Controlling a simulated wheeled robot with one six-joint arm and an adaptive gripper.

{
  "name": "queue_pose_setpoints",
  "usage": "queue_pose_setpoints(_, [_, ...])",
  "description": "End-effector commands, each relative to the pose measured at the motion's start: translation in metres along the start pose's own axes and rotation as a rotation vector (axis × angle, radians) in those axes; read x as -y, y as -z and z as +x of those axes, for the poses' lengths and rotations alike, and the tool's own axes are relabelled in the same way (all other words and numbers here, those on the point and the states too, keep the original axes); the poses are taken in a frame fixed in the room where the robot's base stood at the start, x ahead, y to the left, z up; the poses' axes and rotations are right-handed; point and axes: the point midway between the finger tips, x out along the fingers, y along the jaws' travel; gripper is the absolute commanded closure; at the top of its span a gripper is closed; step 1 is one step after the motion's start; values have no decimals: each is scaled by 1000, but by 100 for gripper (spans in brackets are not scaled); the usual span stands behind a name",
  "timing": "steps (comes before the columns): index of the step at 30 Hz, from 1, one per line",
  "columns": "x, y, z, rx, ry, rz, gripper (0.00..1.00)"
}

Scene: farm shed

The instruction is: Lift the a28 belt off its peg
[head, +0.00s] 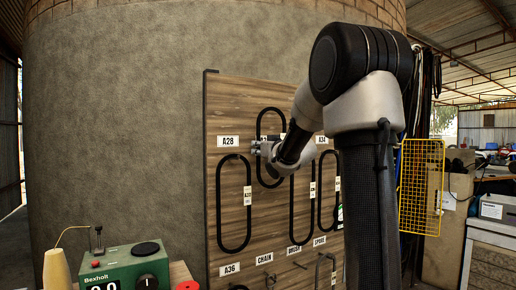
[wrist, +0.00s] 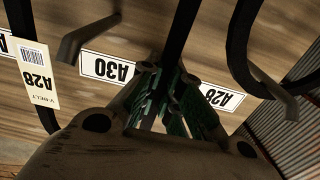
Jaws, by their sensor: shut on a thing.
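The a28 belt (head: 258,125), a long black loop, stands higher on the board than its neighbours. Its tag reading A28 V-BELT (wrist: 35,75) shows on one strand in the wrist view. My gripper (head: 262,148) is shut on the left strand in the head view; in the wrist view that strand (wrist: 180,30) runs into the jaws. The bent peg (wrist: 90,32) by the A30 label (wrist: 107,67) appears between the two strands. I cannot tell whether it still passes through the loop. My gripper and arm hide part of the belt in the head view.
Another belt (head: 219,200) hangs under the A28 label (head: 228,141), close to my gripper's left. More belts (head: 292,210) hang to the right. A bench with a green Bexholt device (head: 122,268) is at lower left, a yellow wire rack (head: 421,188) at right.

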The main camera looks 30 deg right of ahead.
Motion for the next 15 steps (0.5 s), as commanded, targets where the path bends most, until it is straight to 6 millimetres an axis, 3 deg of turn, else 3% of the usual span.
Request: queue_pose_setpoints(15, [0, -18, 0, 1, 0, 1, 100])
